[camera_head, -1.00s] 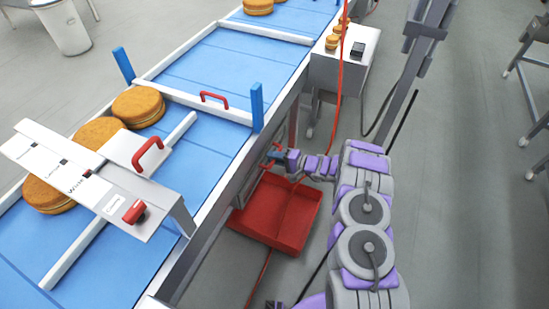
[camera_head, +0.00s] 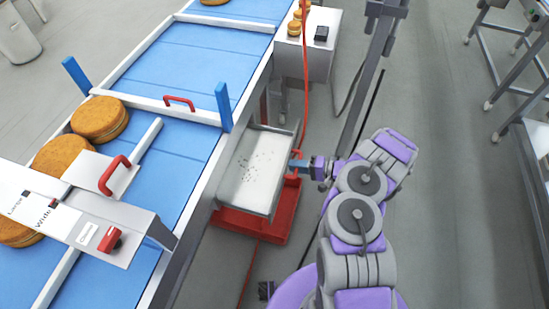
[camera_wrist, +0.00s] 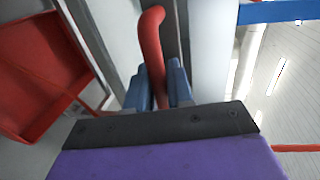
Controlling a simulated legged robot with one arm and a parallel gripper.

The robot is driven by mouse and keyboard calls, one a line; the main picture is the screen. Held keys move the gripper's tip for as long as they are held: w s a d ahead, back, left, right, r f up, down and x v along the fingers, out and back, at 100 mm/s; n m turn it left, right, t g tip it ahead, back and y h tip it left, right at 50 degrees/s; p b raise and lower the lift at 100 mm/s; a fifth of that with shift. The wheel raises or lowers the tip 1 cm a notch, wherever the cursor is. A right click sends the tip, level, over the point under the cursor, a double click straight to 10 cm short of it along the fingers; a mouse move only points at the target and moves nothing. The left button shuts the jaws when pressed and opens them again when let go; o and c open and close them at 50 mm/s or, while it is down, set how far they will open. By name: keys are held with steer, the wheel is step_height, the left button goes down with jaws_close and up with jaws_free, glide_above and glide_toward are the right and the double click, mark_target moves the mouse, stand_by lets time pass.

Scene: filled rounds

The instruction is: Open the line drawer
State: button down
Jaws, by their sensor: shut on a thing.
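The line drawer (camera_head: 262,172) stands pulled out from the side of the blue conveyor in the head view. It is a pale tray with metal walls and dark specks on its floor. My gripper (camera_head: 297,166) is at the drawer's outer front, on its red handle. In the wrist view the red handle (camera_wrist: 153,45) runs down between the two blue fingers of my gripper (camera_wrist: 159,88), which are shut on it. The drawer's inner end is hidden under the conveyor.
A red tray (camera_head: 270,232) lies on the floor below the drawer. The conveyor (camera_head: 185,150) carries round filled biscuits (camera_head: 99,119). An orange-red cable (camera_head: 305,70) hangs behind the drawer, near a white box (camera_head: 309,55).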

steer(key=f+v, duration=0.1)
steer(key=v, duration=0.7)
steer(key=shift+d+f, duration=0.2)
steer(key=shift+f, duration=0.25)
steer(key=shift+s, duration=0.1)
steer(key=c, duration=1.1)
jaws_free()
steer(key=shift+c, duration=0.2)
steer(key=p+v, duration=0.1)
steer(key=v, duration=1.6)
steer(key=shift+d+p, duration=0.35)
